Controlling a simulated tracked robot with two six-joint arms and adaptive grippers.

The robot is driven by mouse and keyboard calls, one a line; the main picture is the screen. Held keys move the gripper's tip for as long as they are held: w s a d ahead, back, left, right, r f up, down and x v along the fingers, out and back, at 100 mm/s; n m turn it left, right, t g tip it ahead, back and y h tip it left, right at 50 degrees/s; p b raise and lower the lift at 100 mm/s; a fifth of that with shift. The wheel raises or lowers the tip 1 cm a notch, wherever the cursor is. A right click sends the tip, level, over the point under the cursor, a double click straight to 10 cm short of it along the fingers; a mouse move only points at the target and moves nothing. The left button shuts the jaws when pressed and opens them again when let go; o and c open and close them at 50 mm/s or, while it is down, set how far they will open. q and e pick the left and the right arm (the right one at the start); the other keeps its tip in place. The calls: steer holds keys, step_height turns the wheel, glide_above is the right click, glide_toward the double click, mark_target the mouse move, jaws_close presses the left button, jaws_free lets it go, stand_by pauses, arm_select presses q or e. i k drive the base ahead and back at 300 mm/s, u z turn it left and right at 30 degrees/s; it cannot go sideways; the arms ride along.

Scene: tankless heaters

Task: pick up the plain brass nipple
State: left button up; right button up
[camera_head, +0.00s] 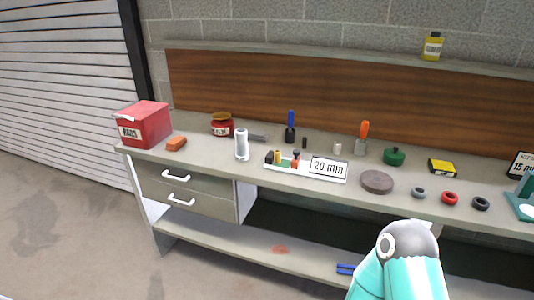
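A small yellow, brass-coloured upright piece (277,156) stands at the left end of a small white tray (312,174) on the workbench. It may be the plain brass nipple, but it is too small to tell its surface. A dark piece (269,156) stands close to its left, and a red piece with a dark top (295,160) to its right. Neither of my grippers shows. Only a teal and grey link of my own arm rises at the lower right, well in front of the bench.
Blue-handled pliers (345,269) lie on the lower shelf.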

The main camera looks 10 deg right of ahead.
mark_target(277, 152)
steer(key=i, duration=0.85)
